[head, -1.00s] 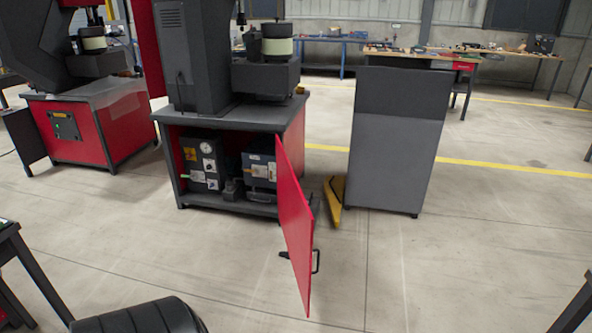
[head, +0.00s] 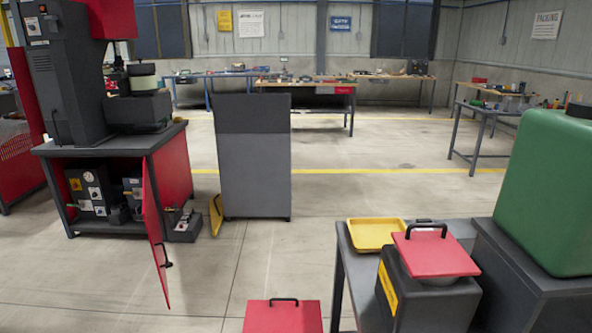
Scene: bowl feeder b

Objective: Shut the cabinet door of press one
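A press (head: 70,70) with a dark column stands on a red and dark-grey cabinet (head: 174,165) at the left of the head view. The cabinet's red door (head: 153,225) hangs open, swung out towards me, with a dark handle (head: 164,256) on its right face. Inside the open cabinet, a dark box with a gauge (head: 86,190) and other equipment show. I cannot read a number on the press. Neither of my grippers is in view.
A grey panel (head: 254,165) stands right of the cabinet, with a yellow wedge-shaped thing (head: 216,213) and a pedal-like box (head: 186,226) between. At the right front are a red-lidded bin (head: 435,300), a yellow tray (head: 376,235) and a green tank (head: 545,190). The middle floor is clear.

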